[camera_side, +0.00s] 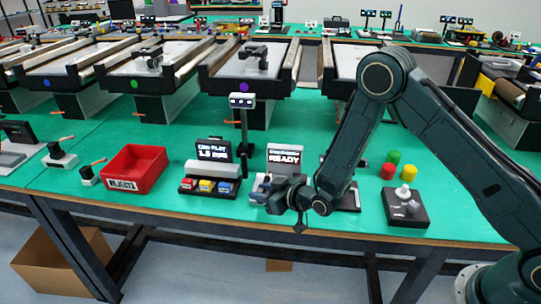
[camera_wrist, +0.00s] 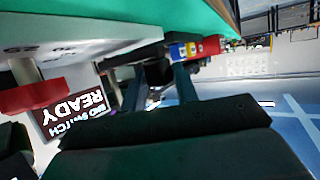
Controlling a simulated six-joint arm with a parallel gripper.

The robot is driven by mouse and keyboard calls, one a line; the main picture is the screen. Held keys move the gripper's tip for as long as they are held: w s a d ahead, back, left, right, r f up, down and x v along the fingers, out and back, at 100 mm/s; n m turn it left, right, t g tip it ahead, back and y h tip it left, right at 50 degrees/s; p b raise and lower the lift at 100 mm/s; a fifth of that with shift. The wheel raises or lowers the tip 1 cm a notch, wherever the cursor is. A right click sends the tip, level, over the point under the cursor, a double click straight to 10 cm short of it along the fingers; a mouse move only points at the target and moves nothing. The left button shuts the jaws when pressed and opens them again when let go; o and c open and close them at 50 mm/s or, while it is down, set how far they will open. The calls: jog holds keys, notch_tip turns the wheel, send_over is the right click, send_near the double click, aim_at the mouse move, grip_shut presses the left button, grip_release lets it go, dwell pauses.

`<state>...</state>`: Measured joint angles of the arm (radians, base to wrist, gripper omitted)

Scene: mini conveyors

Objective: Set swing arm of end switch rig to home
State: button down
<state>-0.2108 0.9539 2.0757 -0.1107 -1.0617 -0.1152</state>
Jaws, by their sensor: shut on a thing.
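The end switch rig (camera_side: 285,155) stands near the front edge of the green table, its screen reading READY. My gripper (camera_side: 270,199) is low in front of it and hides much of its base. In the wrist view the rig's screen (camera_wrist: 75,115) appears upside down at the left, with a red part (camera_wrist: 35,95) on a pale post near it. My gripper (camera_wrist: 158,88) is shut on a small dark part between its fingers, which I take to be the swing arm (camera_wrist: 157,72). The arm's angle and the home mark cannot be made out.
Left of the rig is a device (camera_side: 210,175) with coloured buttons and a screen. A red rejects bin (camera_side: 135,168) is farther left. Right of my gripper are coloured cylinders (camera_side: 394,160) and a black box with a white knob (camera_side: 405,205). Conveyors (camera_side: 150,68) stand behind.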

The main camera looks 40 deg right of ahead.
jog(key=shift+w+d, duration=0.1)
jog(key=shift+d, duration=0.25)
jog(key=c, duration=1.4)
grip_release()
jog(key=shift+o, duration=1)
jog(key=shift+a, duration=0.1)
jog(key=v, duration=1.2)
